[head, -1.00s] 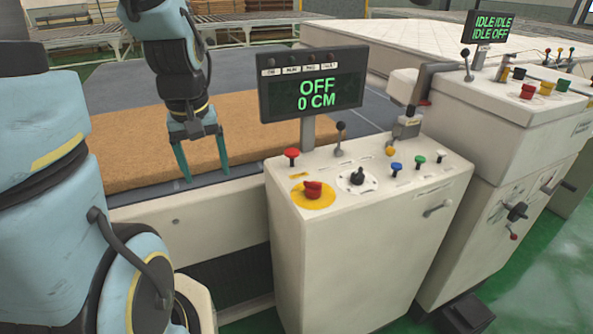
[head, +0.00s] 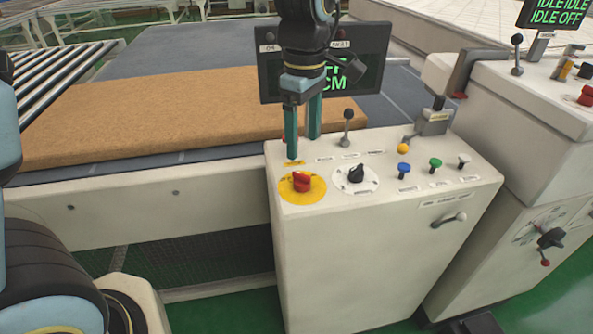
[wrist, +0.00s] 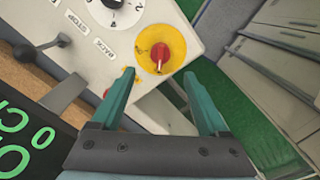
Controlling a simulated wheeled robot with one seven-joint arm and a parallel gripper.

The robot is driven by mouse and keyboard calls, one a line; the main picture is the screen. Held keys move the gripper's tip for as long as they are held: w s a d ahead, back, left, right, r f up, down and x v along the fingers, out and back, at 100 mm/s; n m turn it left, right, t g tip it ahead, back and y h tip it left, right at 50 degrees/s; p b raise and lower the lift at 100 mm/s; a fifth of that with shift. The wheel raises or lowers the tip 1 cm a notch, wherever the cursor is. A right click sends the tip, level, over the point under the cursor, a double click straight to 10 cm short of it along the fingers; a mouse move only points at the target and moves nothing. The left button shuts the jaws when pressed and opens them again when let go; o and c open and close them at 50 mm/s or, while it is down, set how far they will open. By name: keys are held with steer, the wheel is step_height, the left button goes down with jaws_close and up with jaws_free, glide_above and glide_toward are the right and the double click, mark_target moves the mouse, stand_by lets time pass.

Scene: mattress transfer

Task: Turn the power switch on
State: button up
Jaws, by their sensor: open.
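A red rotary switch (head: 301,182) on a yellow disc sits at the front left of the white console (head: 380,265). It also shows in the wrist view (wrist: 160,56), just beyond the fingertips. A black selector knob (head: 356,174) on a white dial is to its right. My gripper (head: 302,148) points down over the console's left part, open and empty. Its teal fingers (wrist: 160,74) are apart in the wrist view, with the red switch ahead of the gap. A red push button behind the fingers is mostly hidden.
The display (head: 359,70) stands behind my gripper, partly covered. A black-knobbed lever (head: 346,128) rises nearby. A tan mattress (head: 160,108) lies behind left. A second console (head: 540,130) stands right.

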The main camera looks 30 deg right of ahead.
mark_target(302, 174)
step_height(302, 174, down, 9)
steer(key=shift+f+p, duration=0.2)
steer(key=shift+p, duration=0.7)
jaws_close()
